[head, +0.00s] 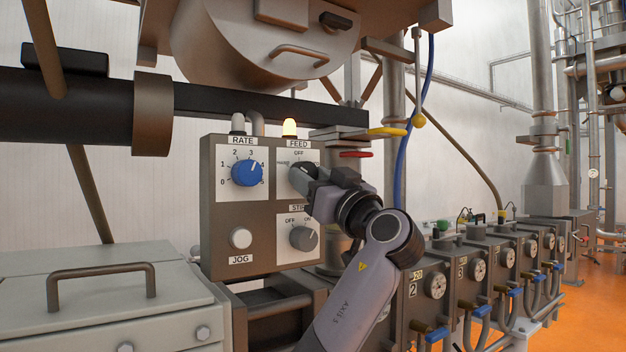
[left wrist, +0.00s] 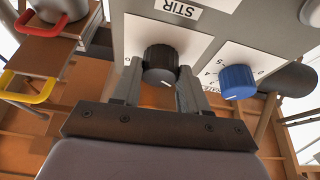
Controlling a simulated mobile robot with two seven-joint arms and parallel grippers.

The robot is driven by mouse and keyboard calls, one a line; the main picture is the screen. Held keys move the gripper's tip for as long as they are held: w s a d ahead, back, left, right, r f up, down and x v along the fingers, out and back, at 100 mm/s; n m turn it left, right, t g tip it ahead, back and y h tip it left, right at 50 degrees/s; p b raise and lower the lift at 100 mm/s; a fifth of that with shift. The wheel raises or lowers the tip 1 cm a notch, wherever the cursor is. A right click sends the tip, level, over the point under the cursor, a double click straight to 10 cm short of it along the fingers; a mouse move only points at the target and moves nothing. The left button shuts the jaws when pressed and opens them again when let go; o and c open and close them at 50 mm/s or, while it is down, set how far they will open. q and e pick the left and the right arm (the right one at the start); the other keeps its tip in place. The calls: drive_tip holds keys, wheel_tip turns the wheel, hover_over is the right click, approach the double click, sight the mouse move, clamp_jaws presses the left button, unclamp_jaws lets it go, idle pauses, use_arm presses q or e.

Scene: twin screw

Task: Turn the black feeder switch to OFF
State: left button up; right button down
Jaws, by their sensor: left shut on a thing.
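The black feeder switch (head: 298,174) sits under the FEED label on the grey control box (head: 208,215), with OFF printed above it. My left gripper (head: 306,180) reaches it from the lower right and covers much of it. In the left wrist view, the picture is upside down and the black switch (left wrist: 160,60) sits between the two fingers (left wrist: 158,88), which are shut on it. The switch has a white pointer mark on its rim; in the head view its setting is hidden by the gripper. My right gripper is not in view.
The blue RATE knob (head: 247,172) is left of the switch, the grey STIR knob (head: 304,238) below it, the white JOG button (head: 241,238) lower left. Yellow (head: 388,131) and red (head: 355,154) handles stick out to the right.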

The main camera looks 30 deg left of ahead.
use_arm(q)
drive_tip(key=shift+m, duration=0.3)
drive_tip(key=shift+s+a+r+m+t+h+p, duration=0.15)
drive_tip(key=shift+m+t+h+p, duration=0.65)
drive_tip(key=shift+m, duration=1.85)
drive_tip(key=shift+s+d+m+t+h+p, duration=0.15)
drive_tip(key=shift+m+t+h+p, duration=0.6)
drive_tip(key=shift+m, duration=1.85)
drive_tip(key=shift+s+a+r+m+t+h+p, duration=0.25)
drive_tip(key=shift+m+t+h, duration=0.95)
drive_tip(key=shift+m, duration=1.45)
drive_tip(key=shift+w+f, duration=0.1)
drive_tip(key=shift+f, duration=0.1)
drive_tip(key=o, duration=1.1)
drive_tip(key=shift+d, duration=0.1)
drive_tip(key=shift+c, duration=0.2)
